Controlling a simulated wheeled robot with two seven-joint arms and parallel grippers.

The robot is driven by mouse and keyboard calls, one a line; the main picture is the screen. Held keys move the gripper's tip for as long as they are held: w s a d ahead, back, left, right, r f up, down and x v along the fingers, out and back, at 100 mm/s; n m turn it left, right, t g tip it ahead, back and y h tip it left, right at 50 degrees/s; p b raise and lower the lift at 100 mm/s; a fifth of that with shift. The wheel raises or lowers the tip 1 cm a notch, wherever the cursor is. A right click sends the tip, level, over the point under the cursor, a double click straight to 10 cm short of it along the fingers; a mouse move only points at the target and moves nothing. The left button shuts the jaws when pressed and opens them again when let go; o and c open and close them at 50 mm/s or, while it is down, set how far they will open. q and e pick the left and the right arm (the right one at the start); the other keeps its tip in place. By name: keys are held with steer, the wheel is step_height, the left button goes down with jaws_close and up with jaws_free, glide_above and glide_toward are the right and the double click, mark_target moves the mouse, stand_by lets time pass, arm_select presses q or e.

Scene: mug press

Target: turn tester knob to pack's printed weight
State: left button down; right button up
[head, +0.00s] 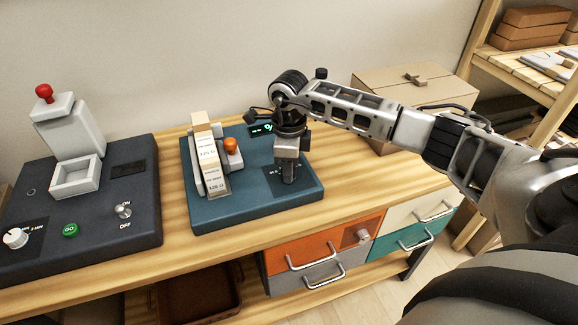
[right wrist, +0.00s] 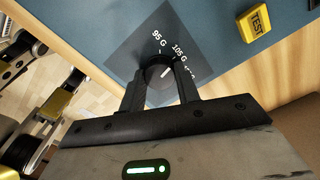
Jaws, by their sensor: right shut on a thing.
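The tester (head: 255,197) is a blue base on the wooden bench, with a small lit display (head: 262,129) at its back. The pack (head: 208,155), pale with printed labels, stands tilted in its holder; its small print looks like 125 G, but I cannot be sure. My right gripper (head: 289,178) points down at the tester's right side. In the right wrist view it is shut on the black knob (right wrist: 158,71). The knob's white line points up and right, roughly toward the 105 G mark. A further mark is partly hidden by a finger. My left gripper is out of view.
A yellow TEST button (right wrist: 257,23) is on the tester. An orange knob (head: 231,145) is beside the pack. A dark machine (head: 110,215) with a green GO button and switch stands left. A cardboard box (head: 410,85) is behind my right arm.

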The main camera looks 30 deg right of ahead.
steer(key=m, duration=0.6)
steer(key=shift+r+m, duration=0.1)
steer(key=shift+m, duration=0.2)
steer(key=m, duration=0.5)
steer(key=shift+m, duration=0.4)
steer(key=o, duration=1)
step_height(320, 180, up, 16)
steer(key=shift+b, duration=0.7)
